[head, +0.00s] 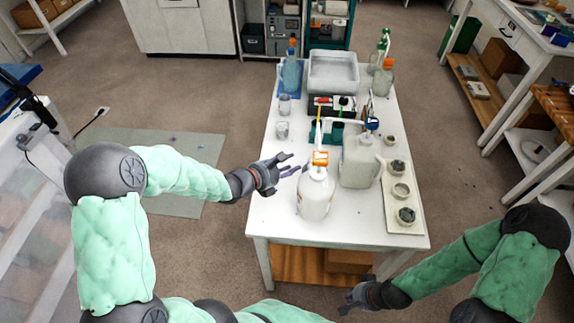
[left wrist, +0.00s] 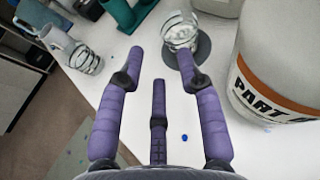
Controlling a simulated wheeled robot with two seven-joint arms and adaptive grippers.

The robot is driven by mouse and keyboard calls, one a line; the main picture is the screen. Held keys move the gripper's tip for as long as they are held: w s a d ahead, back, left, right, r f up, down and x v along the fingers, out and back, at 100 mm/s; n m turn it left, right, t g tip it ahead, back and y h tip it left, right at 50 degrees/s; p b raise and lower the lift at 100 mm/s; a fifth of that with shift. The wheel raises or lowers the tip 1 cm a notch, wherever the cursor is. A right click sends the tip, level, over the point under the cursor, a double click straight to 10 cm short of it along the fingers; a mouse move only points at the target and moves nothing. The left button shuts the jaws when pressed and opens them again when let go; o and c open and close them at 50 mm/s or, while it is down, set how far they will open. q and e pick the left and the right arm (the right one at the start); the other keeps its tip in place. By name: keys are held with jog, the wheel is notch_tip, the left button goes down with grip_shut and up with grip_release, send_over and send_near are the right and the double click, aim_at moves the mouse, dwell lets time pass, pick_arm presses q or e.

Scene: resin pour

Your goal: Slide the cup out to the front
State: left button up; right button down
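A clear cup (left wrist: 180,32) stands on a grey disc in the left wrist view, just beyond my left gripper's fingertips and beside the white "PART" bottle (left wrist: 285,80). I cannot make out this cup in the head view, near the orange-topped bottle (head: 315,195). Two more clear cups, one nearer (head: 282,130) and one farther (head: 285,104), stand at the table's left edge. My left gripper (head: 287,165) is open and empty, with its purple fingers (left wrist: 160,75) spread over the table's left side. My right gripper (head: 355,298) is low near the table's front edge; its fingers are unclear.
A large translucent jug (head: 358,165) stands right of the bottle. A white tray (head: 404,223) with several small pots lies along the right edge. A teal stand (left wrist: 130,14) is behind the cup. The table's front left corner (head: 268,215) is clear.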

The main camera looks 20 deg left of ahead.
aim_at(309, 157)
pick_arm(q)
jog(key=b+x, duration=0.3)
jog(key=x, duration=0.7)
jog(key=shift+f, duration=0.1)
grip_shut()
